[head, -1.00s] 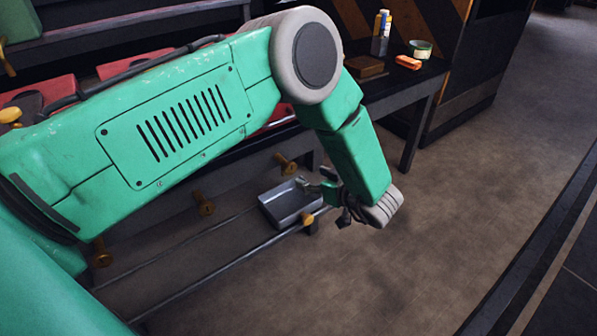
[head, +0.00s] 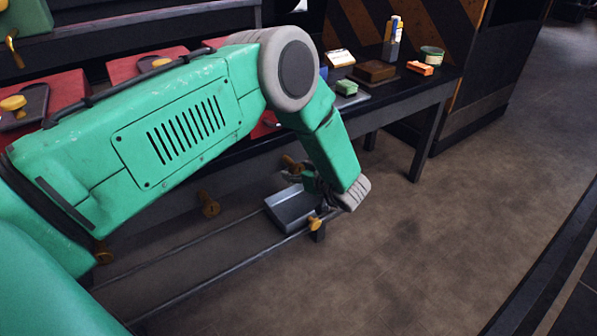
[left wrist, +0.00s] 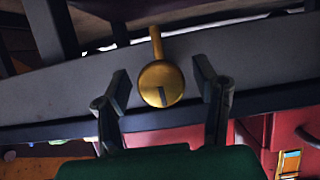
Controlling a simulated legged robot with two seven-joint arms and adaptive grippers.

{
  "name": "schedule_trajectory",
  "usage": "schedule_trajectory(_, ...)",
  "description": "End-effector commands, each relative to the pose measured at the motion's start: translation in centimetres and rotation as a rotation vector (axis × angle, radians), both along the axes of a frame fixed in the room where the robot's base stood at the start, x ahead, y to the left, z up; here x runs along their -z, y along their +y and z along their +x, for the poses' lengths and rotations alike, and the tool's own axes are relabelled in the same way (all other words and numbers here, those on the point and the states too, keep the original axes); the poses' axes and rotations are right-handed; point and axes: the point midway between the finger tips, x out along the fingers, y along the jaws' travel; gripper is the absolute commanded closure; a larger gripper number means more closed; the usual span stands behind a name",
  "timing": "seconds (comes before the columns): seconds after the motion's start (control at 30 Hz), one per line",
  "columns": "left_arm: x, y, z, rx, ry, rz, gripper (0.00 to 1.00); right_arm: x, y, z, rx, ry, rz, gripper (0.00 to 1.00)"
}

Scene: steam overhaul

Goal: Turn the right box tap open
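Several brass taps line the dark beam below the bench front in the head view. In the left wrist view a brass tap (left wrist: 160,83) has a round slotted face and a narrow handle pointing to the picture's top. My left gripper (left wrist: 163,84) is open, with one finger on each side of the tap face and visible gaps on both sides. My right gripper is not in view.
Red boxes (head: 150,63) stand on the bench behind my arm. The floor at right is clear.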

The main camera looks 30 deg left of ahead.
Motion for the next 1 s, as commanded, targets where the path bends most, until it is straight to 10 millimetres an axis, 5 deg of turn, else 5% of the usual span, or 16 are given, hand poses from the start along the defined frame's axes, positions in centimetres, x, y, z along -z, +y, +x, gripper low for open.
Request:
schedule_trajectory(0.03, 0.0, 0.0, 0.0, 0.000, 0.000, 0.000, 0.65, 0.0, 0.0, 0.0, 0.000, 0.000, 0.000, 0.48)
schedule_trajectory(0.13, 0.0, 0.0, 0.0, 0.000, 0.000, 0.000, 0.96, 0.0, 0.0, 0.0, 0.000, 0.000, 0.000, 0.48)
schedule_trajectory(0.57, -0.1, -0.1, 0.0, 0.001, -0.052, -0.023, 0.96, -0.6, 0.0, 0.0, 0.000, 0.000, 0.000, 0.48)
schedule_trajectory(1.0, 0.0, -0.1, -0.1, 0.002, -0.367, -0.156, 0.96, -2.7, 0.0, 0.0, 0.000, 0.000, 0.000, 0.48)
